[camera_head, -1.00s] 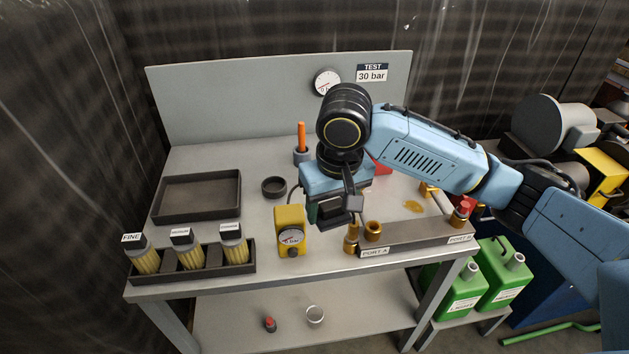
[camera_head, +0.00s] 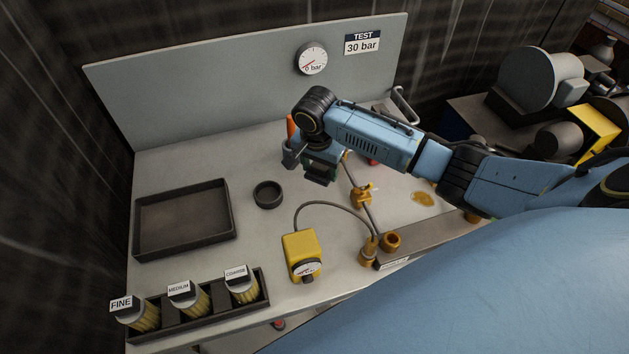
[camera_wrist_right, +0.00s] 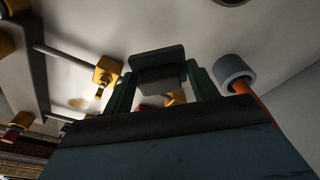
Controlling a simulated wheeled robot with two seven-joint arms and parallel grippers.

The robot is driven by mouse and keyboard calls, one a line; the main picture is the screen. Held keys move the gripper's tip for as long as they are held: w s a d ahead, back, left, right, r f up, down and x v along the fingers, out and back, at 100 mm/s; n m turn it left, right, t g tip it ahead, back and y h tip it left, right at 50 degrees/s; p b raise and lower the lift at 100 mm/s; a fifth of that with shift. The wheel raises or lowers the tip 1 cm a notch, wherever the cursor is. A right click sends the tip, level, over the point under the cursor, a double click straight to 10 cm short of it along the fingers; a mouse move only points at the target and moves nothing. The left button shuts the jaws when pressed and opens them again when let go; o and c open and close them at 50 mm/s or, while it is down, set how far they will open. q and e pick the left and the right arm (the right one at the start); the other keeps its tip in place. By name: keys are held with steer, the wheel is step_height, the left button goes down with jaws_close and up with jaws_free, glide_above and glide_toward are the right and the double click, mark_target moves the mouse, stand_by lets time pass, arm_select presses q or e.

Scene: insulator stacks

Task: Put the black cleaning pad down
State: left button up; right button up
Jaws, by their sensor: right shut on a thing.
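My right gripper (camera_head: 319,174) is over the back middle of the bench, beside the grey cup with the orange-handled tool (camera_head: 291,138). In the right wrist view its green fingers (camera_wrist_right: 160,88) are shut on the black cleaning pad (camera_wrist_right: 158,62). The pad also shows as a dark block under the gripper in the head view (camera_head: 318,181). It seems to be held above the bench top, though the gap below it is hard to judge. My left gripper is not in view.
A dark empty tray (camera_head: 184,254) and a black ring (camera_head: 267,195) stand to the left. A yellow gauge box (camera_head: 300,250), brass fittings (camera_head: 361,195) and a rack of filters (camera_head: 172,317) stand nearer the front. A yellowish puddle (camera_head: 424,198) lies to the right.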

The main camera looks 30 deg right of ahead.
mark_target(320, 174)
step_height(320, 174, down, 3)
steer(key=shift+s+r, duration=0.1)
steer(key=shift+s, duration=0.05)
steer(key=shift+f, duration=0.35)
step_height(320, 174, down, 3)
steer(key=shift+b, duration=0.55)
steer(key=shift+f, duration=0.4)
steer(key=o, duration=1)
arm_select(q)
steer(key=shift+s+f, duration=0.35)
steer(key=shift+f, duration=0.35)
